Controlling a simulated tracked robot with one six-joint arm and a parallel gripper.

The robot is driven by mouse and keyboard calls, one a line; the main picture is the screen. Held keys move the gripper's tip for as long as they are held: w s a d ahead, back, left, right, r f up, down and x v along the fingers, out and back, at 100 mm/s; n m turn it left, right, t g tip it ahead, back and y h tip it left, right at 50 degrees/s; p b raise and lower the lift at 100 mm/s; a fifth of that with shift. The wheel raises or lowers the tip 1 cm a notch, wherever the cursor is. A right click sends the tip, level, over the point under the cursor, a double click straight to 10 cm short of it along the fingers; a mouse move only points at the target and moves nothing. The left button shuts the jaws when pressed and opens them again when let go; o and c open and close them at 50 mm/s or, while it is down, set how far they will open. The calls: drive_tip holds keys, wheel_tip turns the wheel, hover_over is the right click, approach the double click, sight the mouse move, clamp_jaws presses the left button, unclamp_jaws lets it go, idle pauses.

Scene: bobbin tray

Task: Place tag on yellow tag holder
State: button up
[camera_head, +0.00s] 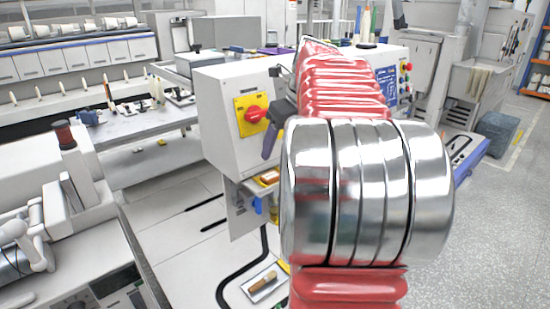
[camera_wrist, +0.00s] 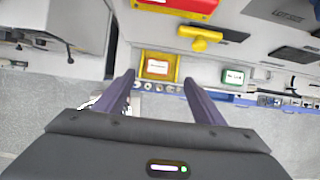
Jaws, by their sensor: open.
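The yellow tag holder (camera_wrist: 143,56) is a shallow yellow frame, seen in the wrist view just ahead of my fingertips. A red-brown tag with a white label (camera_wrist: 158,67) appears inside its frame. Whether it is fully seated I cannot tell. My gripper (camera_wrist: 158,80) is open, its two purple fingers spread to either side of the holder's near edge, with nothing held between them. In the head view the orange-brown tag (camera_head: 269,176) shows small, low on the front of the white cabinet. My red-sleeved arm hides much of that area, and one purple finger (camera_head: 271,139) shows beside it.
A green tag piece (camera_wrist: 233,75) with a white label lies right of the holder. A yellow knob (camera_wrist: 200,40) and a red-and-yellow part (camera_wrist: 182,6) stand beyond. The white cabinet (camera_head: 222,125) carries a red switch (camera_head: 254,114). A brown-handled item (camera_head: 263,281) lies on a low tray.

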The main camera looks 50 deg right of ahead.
drive_tip(key=shift+v, duration=1.65)
drive_tip(key=s+a+f+n, duration=0.1)
drive_tip(key=a+f+n, duration=0.1)
drive_tip(key=a+n, duration=0.85)
drive_tip(key=s+a+f+n, duration=0.1)
drive_tip(key=a+f+n, duration=0.1)
drive_tip(key=a+n, duration=0.85)
drive_tip(key=s+a+f+n, duration=0.5)
drive_tip(key=a+n, duration=0.3)
drive_tip(key=s+a+f+n+t, duration=0.1)
drive_tip(key=s+a+f+n, duration=0.3)
drive_tip(key=a+n, duration=0.4)
drive_tip(key=shift+s+a+f, duration=0.3)
drive_tip(key=shift+s+f, duration=0.1)
drive_tip(key=shift+f, duration=0.45)
drive_tip(key=shift+c, duration=0.7)
